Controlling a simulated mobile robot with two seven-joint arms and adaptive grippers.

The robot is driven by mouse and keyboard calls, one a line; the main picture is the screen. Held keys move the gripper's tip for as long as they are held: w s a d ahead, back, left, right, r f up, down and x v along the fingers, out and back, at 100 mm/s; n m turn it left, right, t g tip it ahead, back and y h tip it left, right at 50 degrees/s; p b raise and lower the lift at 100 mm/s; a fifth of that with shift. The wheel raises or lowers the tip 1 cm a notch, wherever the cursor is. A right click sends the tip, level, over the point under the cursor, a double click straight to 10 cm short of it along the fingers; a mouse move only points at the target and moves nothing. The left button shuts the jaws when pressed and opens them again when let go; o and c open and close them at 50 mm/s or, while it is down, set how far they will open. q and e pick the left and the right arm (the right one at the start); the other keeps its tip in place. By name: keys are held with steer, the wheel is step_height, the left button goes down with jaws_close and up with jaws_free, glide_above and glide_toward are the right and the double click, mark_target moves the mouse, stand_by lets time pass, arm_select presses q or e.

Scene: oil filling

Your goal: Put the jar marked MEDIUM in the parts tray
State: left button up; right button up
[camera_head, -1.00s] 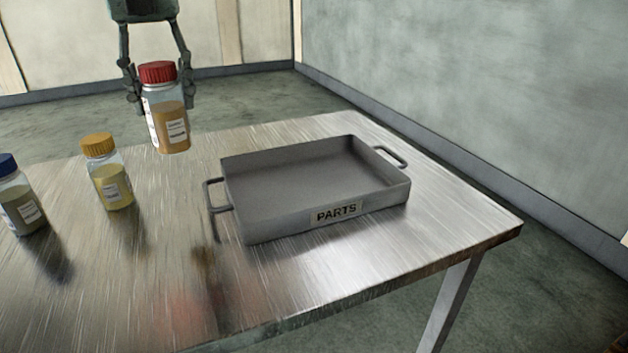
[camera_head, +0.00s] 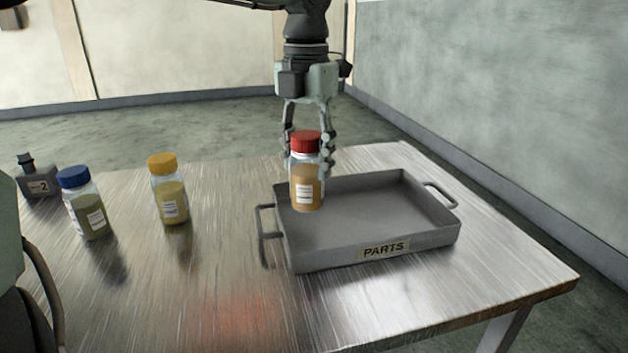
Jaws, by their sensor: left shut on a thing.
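A jar with a red cap and amber contents (camera_head: 306,192) is upright in my left gripper (camera_head: 307,160). The gripper comes down from above and is shut on the jar's upper part, a finger on each side. Its white label is too small to read. The grey parts tray (camera_head: 330,258), marked PARTS, stands on the metal table. The jar shows over the tray's back left part; I cannot tell whether its base touches the tray floor. The rest of the tray is empty. My right gripper is not in view.
A yellow-capped jar (camera_head: 172,192) and a blue-capped jar (camera_head: 88,205) stand on the table (camera_head: 200,290) left of the tray. The tray has a handle at each end.

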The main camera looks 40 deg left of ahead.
mark_target(313, 182)
arm_select(q)
steer(key=shift+w+d+f, duration=0.25)
steer(key=shift+d+f, duration=0.1)
steer(key=shift+d, duration=0.05)
steer(key=shift+f, duration=1.85)
steer(key=shift+f, duration=0.15)
steer(key=o, duration=1.3)
step_height(313, 182, up, 12)
steer(key=shift+r, duration=0.15)
